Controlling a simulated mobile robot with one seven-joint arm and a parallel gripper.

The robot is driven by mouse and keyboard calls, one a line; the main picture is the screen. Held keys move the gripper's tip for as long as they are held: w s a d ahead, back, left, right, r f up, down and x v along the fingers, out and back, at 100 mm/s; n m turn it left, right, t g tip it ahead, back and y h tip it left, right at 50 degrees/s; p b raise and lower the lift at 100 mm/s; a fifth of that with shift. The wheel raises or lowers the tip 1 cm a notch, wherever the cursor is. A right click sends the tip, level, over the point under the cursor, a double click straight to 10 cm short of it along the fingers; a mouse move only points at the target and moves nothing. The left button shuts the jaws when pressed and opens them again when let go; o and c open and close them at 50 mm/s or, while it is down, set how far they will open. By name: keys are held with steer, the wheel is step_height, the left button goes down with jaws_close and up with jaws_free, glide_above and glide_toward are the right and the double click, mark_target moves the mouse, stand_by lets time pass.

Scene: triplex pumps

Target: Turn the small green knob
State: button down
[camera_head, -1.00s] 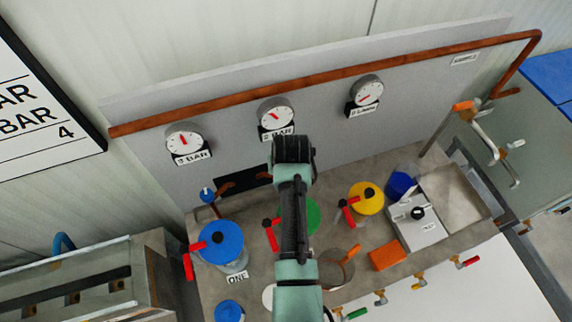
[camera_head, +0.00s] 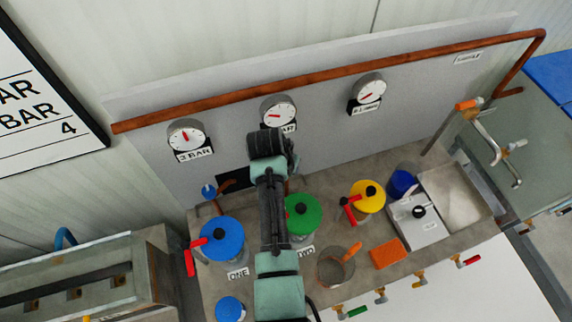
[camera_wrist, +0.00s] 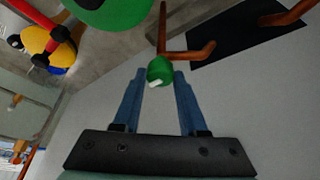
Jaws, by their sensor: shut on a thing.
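The small green knob (camera_wrist: 160,71) sits on a copper pipe in the wrist view, with a short white mark on it. My gripper (camera_wrist: 158,80) has its two blue fingers on either side of the knob and is shut on it. In the head view my arm hides the knob and the fingertips. The large green-lidded pump (camera_head: 304,214) stands just right of my arm, and its green lid (camera_wrist: 115,12) shows at the top of the wrist view.
A blue-lidded pump (camera_head: 221,238) stands left of my arm and a yellow-lidded pump (camera_head: 367,196) to the right. An orange sponge (camera_head: 388,253) and a metal pot (camera_head: 335,268) lie in front. Dial gauges, including the middle one (camera_head: 278,110), hang on the grey back panel (camera_head: 330,130).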

steer(key=shift+c, duration=2.2)
jaws_free()
steer(key=b+v, duration=0.2)
steer(key=v, duration=1.1)
